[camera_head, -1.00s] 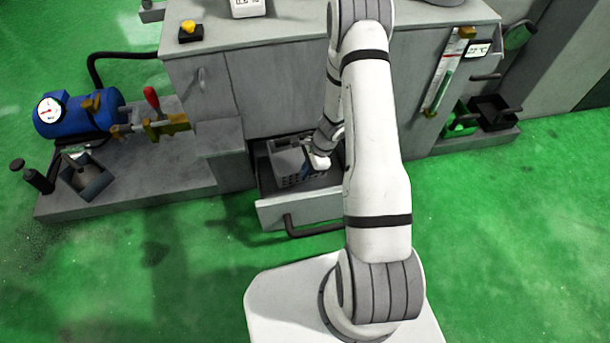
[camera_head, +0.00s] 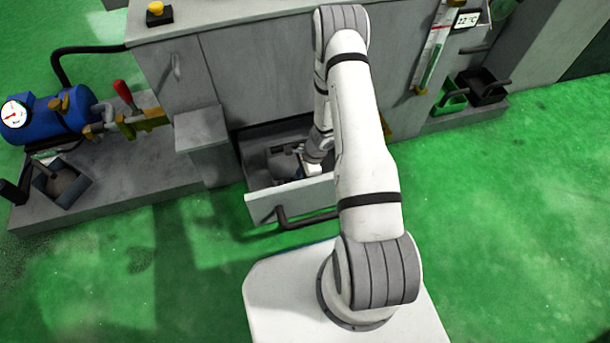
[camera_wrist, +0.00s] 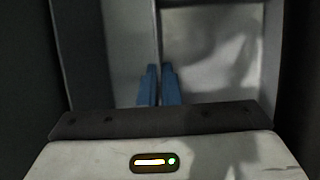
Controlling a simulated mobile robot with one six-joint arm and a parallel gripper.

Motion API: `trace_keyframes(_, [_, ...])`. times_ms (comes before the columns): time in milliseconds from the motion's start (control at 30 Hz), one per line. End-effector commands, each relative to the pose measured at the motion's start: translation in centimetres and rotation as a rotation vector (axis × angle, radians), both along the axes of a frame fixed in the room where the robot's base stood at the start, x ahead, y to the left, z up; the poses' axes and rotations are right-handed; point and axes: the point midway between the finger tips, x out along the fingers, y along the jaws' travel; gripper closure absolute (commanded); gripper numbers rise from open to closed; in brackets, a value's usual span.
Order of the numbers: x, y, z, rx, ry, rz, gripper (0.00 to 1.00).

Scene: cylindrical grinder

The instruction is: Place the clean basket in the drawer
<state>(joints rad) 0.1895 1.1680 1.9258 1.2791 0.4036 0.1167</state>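The grey basket (camera_head: 283,165) is inside the open drawer (camera_head: 268,208), low behind its front panel. My arm hides part of it. In the wrist view, the basket's pale inner floor (camera_wrist: 215,60) lies right of a thin upright wall. My gripper (camera_wrist: 158,70) has its two blue fingers close together, one on each side of this wall, so it appears shut on the basket. A pale strip lies left of the wall. In the head view my gripper (camera_head: 300,178) is at the basket's near side, and its fingertips are hard to make out.
The drawer has a dark bar handle (camera_head: 305,222) in front. A grey block (camera_head: 200,130) juts out left of the drawer. A blue tank (camera_head: 50,118) is at far left, and green and black bins (camera_head: 485,85) are at right. Green floor is clear on both sides.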

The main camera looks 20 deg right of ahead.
Motion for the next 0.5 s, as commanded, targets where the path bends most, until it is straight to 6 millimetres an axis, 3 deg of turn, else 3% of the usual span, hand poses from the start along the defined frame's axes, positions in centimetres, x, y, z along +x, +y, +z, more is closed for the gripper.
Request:
trace_keyframes(333, [0.08, 0.07, -0.37, 0.0, -0.002, 0.001, 1.0])
trace_keyframes(500, [0.05, 0.08, -0.18, 0.0, -0.001, 0.002, 0.83])
